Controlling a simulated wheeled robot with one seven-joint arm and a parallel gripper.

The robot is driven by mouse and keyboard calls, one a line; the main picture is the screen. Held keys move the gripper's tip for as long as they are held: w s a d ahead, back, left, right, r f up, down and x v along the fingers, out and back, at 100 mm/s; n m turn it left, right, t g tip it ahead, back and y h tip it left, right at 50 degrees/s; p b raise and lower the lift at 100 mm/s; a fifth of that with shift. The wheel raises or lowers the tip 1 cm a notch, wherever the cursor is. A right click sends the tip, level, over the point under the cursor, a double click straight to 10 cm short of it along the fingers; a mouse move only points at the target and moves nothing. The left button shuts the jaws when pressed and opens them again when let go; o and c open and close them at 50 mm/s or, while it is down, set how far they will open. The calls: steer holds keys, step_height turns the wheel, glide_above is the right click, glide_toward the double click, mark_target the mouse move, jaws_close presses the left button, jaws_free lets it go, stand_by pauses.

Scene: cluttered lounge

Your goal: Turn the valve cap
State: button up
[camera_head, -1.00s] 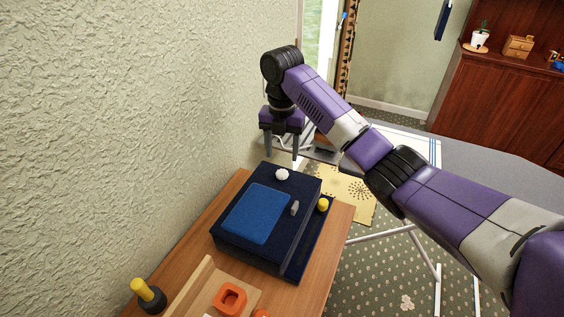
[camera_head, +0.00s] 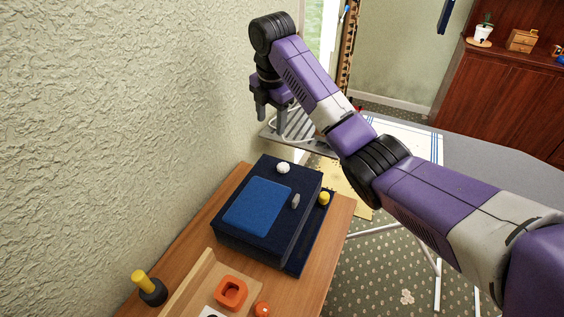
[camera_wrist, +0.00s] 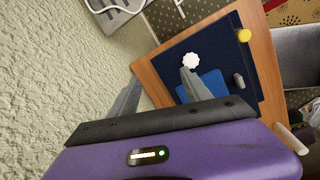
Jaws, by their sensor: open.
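A white, scalloped round cap (camera_head: 283,168), which looks like the valve cap, sits on top of the dark blue box (camera_head: 228,240) near its far edge. It also shows in the wrist view (camera_wrist: 191,60), close to one fingertip in the picture. My gripper (camera_head: 271,118) points down with its fingers apart and empty. It is above and beyond the box's far end, near the wall, and apart from the cap. In the wrist view my gripper (camera_wrist: 158,82) has both fingers visible with a gap between them. Nothing hides the cap.
The box has a blue pad (camera_head: 257,208), a grey lever (camera_head: 296,201) and a yellow knob (camera_head: 324,198). It stands on a wooden table (camera_head: 325,250) beside the textured wall (camera_head: 110,120). A wooden tray (camera_head: 192,285), an orange ring (camera_head: 230,293) and a black-and-yellow object (camera_head: 148,288) are nearer.

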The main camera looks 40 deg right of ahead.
steer(key=w+r+m+t+h, duration=0.2)
steer(key=w+r+m, duration=0.35)
steer(key=m, duration=0.65)
steer(key=m+g+h+b, duration=0.15)
steer(key=m+g, duration=0.35)
steer(key=m, duration=2.2)
glide_toward(284, 165)
steer(key=shift+p+x, duration=0.45)
steer(key=shift+x, duration=3.6)
jaws_close()
